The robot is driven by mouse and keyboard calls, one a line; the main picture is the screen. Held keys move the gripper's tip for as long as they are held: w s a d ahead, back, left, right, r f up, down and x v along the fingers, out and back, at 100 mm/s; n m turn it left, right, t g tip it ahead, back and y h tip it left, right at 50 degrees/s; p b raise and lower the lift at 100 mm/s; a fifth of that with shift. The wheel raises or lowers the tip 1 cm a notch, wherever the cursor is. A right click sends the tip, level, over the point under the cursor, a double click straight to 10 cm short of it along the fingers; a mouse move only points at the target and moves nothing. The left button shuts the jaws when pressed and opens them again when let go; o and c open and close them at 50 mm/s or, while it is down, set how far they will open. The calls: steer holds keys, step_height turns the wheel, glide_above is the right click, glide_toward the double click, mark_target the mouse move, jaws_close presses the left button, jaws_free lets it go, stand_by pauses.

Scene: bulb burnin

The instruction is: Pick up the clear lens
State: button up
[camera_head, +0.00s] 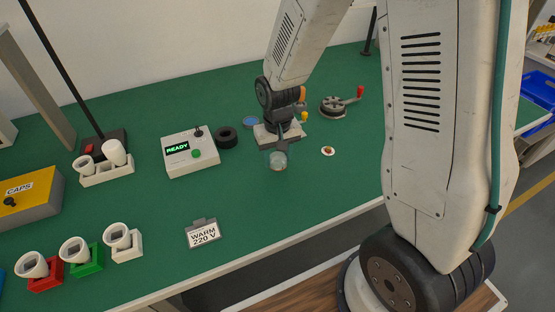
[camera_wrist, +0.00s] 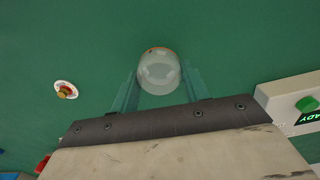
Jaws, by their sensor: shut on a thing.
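The clear lens (camera_head: 278,161) is a small see-through, rounded piece at the tip of my gripper (camera_head: 280,147), over the green bench top. In the wrist view the lens (camera_wrist: 159,72) sits between the two teal fingers of my gripper (camera_wrist: 158,86), which are shut on its sides. Its far rim shows a thin orange edge. I cannot tell exactly how high it is above the bench.
A white box reading READY (camera_head: 191,151) with a green button stands to the left, beside a black ring (camera_head: 226,137). A small white disc (camera_head: 327,151) lies right of the lens. A crank wheel (camera_head: 334,106) stands behind. Lamp sockets (camera_head: 74,249) and a WARM 220 V sign (camera_head: 202,234) are front left.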

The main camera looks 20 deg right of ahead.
mark_target(277, 156)
step_height(277, 156, up, 13)
stand_by(0.8)
